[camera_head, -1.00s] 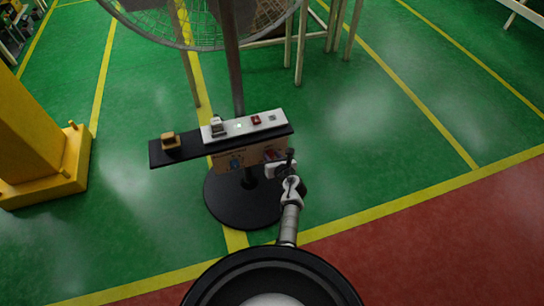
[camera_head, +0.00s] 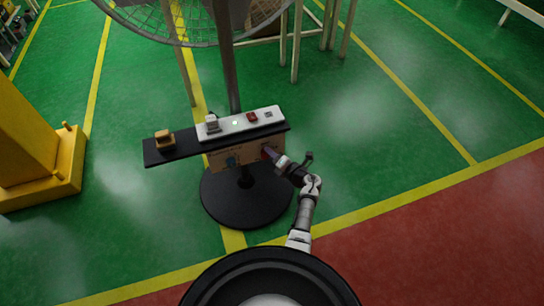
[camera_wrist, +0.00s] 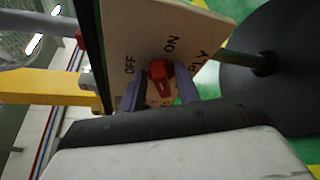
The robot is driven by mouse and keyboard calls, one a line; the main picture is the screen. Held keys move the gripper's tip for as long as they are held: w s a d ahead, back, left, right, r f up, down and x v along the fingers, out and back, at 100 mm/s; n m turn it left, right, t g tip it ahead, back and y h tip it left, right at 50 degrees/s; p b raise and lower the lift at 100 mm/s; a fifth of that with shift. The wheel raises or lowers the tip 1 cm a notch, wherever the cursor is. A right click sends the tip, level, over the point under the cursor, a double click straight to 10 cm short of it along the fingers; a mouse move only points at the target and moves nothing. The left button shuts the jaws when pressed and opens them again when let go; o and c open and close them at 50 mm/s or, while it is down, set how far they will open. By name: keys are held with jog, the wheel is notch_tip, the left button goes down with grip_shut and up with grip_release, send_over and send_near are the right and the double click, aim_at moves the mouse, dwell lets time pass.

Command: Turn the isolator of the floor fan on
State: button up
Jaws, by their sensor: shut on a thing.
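The isolator is a red rotary knob (camera_wrist: 158,74) on a tan panel (camera_wrist: 125,30) marked OFF and ON, seen tilted in the wrist view. My gripper (camera_wrist: 160,90) is shut on the red knob, with one purple-grey finger on each side of it. Which mark the knob points to is hard to tell. In the head view my gripper (camera_head: 268,153) meets the right part of the tan panel (camera_head: 247,154) and hides most of the knob. The floor fan's round wire cage (camera_head: 195,25) is above, on a dark pole (camera_head: 229,70).
Above the panel, a black shelf (camera_head: 180,152) carries a white control strip (camera_head: 240,123) and a wooden block (camera_head: 164,140). A round black base (camera_head: 225,205) stands below. A yellow column (camera_head: 35,150) is at left.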

jog(key=m+b, duration=0.1)
jog(key=m+y+b, duration=0.1)
jog(key=m, duration=0.1)
jog(key=shift+d+f+t, duration=0.1)
jog(key=shift+f+t, duration=0.3)
grip_shut()
jog(key=shift+m+y+b, duration=0.5)
jog(key=shift+m+b, duration=0.15)
jog(key=shift+m, duration=0.05)
jog(key=shift+w+a+r, duration=0.15)
jog(key=shift+a, duration=0.05)
jog(key=o, duration=0.6)
grip_release()
jog(key=shift+r, duration=0.1)
jog(key=shift+a+f, duration=0.2)
jog(key=shift+f, duration=0.05)
jog(key=v, duration=1.3)
jog(key=shift+s+d, duration=0.25)
jog(key=shift+s, duration=0.05)
